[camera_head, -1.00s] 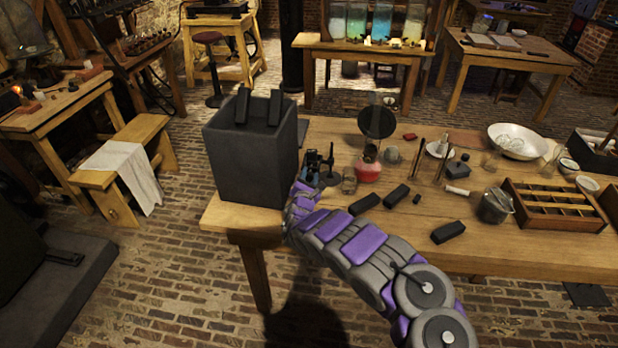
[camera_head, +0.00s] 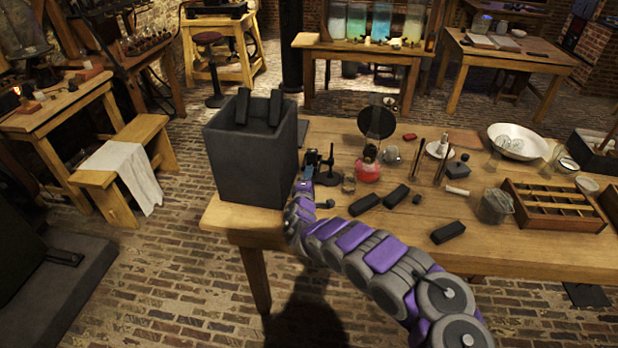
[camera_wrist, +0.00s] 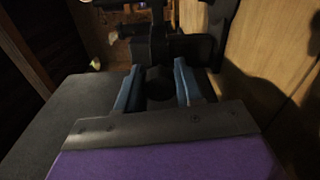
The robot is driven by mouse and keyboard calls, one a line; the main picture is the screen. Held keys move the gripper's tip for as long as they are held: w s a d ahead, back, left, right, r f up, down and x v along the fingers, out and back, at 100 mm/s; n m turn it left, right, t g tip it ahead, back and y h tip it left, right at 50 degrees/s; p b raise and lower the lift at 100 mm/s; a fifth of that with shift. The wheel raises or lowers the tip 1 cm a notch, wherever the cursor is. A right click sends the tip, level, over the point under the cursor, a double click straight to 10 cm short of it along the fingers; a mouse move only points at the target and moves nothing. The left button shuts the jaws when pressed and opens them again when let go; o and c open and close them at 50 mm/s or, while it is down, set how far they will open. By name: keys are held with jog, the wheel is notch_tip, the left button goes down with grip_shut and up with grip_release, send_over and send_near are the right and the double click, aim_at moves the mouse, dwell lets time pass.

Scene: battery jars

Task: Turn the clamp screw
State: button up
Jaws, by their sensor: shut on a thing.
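The clamp (camera_head: 329,164) is a dark metal piece on a round foot, standing on the bench beside the tall grey box. Its screw head (camera_wrist: 159,86) shows in the wrist view as a dark round knob between my fingers. My gripper (camera_head: 307,182) is at the bench's left end, right of the box and just in front of the clamp. In the wrist view its two blue-grey fingers stand on either side of the knob, shut on it. The dark clamp body (camera_wrist: 180,45) lies just beyond the fingertips. The screw's thread is too dark to make out.
The tall grey box (camera_head: 250,165) stands close on the left of my gripper. A red-based lamp (camera_head: 368,170), a small glass (camera_head: 348,184) and several black blocks (camera_head: 396,196) lie to the right. The bench's front edge (camera_head: 262,236) runs under my arm.

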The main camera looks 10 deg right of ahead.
jog(key=m, duration=0.4)
jog(key=shift+f, duration=0.3)
jog(key=shift+m, duration=1.6)
jog(key=shift+s+f, duration=0.1)
jog(key=o, duration=1)
jog(key=shift+o, duration=0.2)
jog(key=shift+r, duration=0.2)
